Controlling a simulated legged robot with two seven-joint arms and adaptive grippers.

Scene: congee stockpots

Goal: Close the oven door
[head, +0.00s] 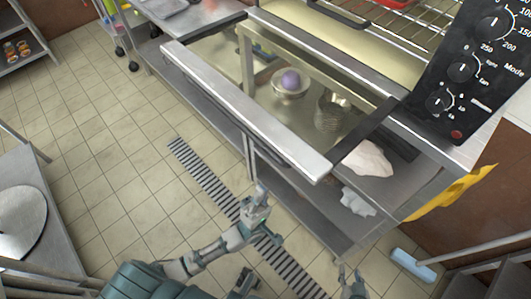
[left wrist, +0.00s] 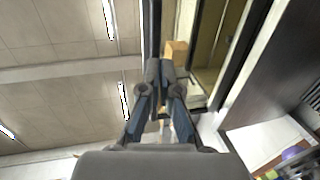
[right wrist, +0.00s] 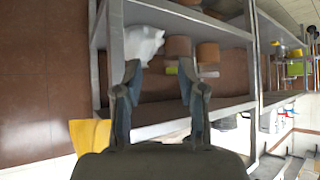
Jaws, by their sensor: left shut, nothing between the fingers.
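The oven door (head: 245,110) is open, folded down flat and sticking out over the floor. It has a glass window in a dark frame and a wide steel bar along its front edge. A bowl with a purple item shows through the glass. My left gripper (head: 262,190) is below and in front of the door's front edge in the head view, apart from it in the picture. Its fingers are together and empty in the left wrist view (left wrist: 160,68). My right gripper (head: 348,277) is low, near the bottom edge of the head view. It is open and empty in the right wrist view (right wrist: 159,75).
The oven's black control panel (head: 470,70) with knobs is at the upper right. Wire racks (head: 385,22) show in the oven opening. A steel shelf with a white bag (head: 366,158) stands under the door. A yellow cloth (head: 450,192) hangs at right.

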